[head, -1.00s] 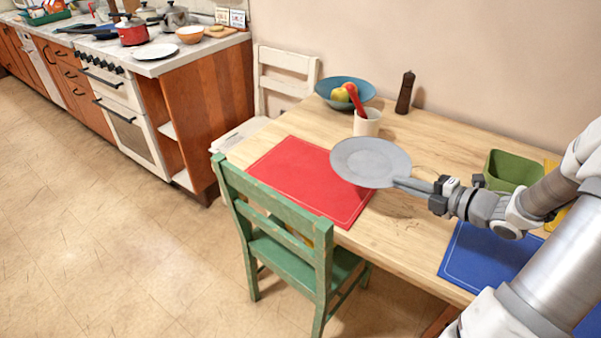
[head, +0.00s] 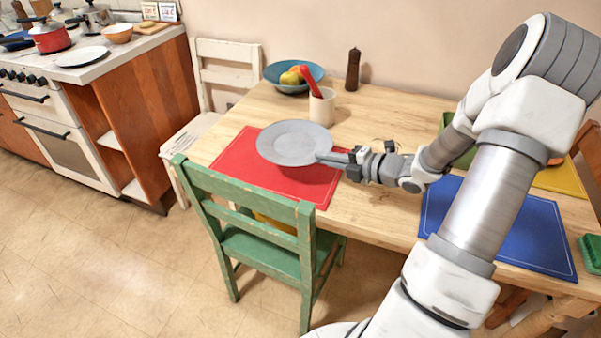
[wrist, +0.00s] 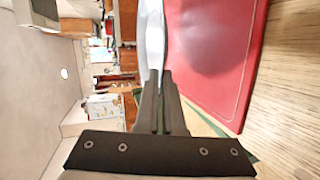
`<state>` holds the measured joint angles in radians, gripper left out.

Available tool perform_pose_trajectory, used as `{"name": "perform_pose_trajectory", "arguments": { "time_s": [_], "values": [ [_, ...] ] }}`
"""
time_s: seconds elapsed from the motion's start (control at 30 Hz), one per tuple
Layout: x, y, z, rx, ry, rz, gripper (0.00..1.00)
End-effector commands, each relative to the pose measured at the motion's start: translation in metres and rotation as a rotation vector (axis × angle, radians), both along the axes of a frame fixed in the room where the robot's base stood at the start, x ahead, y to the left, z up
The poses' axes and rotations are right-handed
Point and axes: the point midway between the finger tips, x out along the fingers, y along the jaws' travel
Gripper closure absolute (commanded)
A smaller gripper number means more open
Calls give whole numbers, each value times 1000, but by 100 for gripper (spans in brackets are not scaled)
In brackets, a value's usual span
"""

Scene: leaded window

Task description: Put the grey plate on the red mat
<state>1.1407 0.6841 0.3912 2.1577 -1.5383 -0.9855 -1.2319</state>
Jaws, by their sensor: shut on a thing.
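The grey plate (head: 293,143) is held level by its right edge in my gripper (head: 335,159). My gripper is shut on the plate's rim. In the head view the plate covers part of the red mat (head: 236,160), which lies on the wooden table. In the wrist view the plate (wrist: 151,40) shows edge-on, with a visible gap between it and the red mat (wrist: 215,60). A soft shadow falls on the mat below it. The gripper fingers (wrist: 160,88) also show in the wrist view.
A white cup (head: 322,106) with a red utensil and a blue fruit bowl (head: 288,87) stand behind the plate. A pepper mill (head: 353,70) stands farther back. A green chair (head: 250,215) stands at the table's front. A blue mat (head: 500,225) lies to the right.

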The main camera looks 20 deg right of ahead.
Motion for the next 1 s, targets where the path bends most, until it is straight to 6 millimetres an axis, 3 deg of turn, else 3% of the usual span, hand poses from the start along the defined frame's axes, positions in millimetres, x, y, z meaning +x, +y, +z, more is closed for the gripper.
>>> {"name": "perform_pose_trajectory", "arguments": {
  "time_s": [0.1, 0.3, 0.47, 0.7, 1.0],
  "values": [
    [23, 15, -18, 4, -3, 4, 100],
    [46, 29, -32, 1, -4, 1, 100],
    [49, 31, -39, 2, -1, 0, 100],
    [49, 30, -72, 3, -3, 0, 100],
    [49, 30, -74, 0, -4, 1, 100]
  ]
}}
